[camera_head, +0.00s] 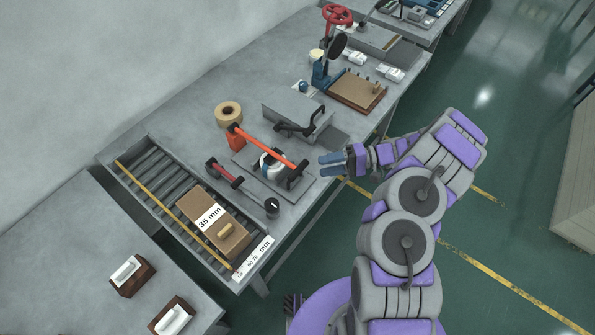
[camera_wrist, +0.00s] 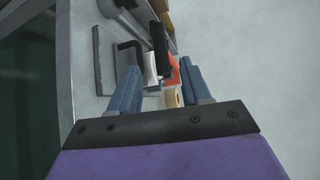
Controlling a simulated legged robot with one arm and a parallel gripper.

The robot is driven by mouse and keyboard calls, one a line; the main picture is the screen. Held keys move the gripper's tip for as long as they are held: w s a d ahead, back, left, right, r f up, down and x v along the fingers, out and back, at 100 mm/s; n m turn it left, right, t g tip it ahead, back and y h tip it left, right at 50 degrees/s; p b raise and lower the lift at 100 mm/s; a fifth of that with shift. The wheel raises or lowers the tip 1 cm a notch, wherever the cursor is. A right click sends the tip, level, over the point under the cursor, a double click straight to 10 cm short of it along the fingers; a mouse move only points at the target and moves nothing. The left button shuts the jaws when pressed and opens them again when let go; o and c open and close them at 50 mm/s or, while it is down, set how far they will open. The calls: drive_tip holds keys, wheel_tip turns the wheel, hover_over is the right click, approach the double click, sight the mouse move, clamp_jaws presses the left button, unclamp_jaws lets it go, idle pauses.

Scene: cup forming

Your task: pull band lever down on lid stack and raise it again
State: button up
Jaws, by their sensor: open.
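The orange band lever (camera_head: 272,149) runs from an orange post at its left end over the white lid stack (camera_head: 271,164) to a dark handle (camera_head: 296,175) at its right end. The stack sits on a grey plate on the bench. My gripper (camera_head: 331,164) is open and empty, just right of the handle, apart from it. In the wrist view the blue fingers of my gripper (camera_wrist: 160,82) are spread, with a black handle (camera_wrist: 159,46) and part of the orange lever (camera_wrist: 175,75) beyond and between them. The lid stack is partly hidden by the lever.
A tan roll (camera_head: 228,114) stands behind the lever post. A roller tray holds a brown block (camera_head: 200,207).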

sight(297, 170)
drive_tip(key=a, duration=0.3)
drive_tip(key=a+f+b, duration=0.1)
drive_tip(key=a, duration=0.2)
drive_tip(key=s+a, duration=0.1)
drive_tip(key=a, duration=0.2)
drive_tip(key=shift+s+a+f, duration=0.1)
drive_tip(key=shift+a+f, duration=0.1)
drive_tip(key=shift+a, duration=0.15)
drive_tip(key=shift+d, duration=0.5)
drive_tip(key=shift+a, duration=0.35)
drive_tip(key=c, duration=0.6)
clamp_jaws()
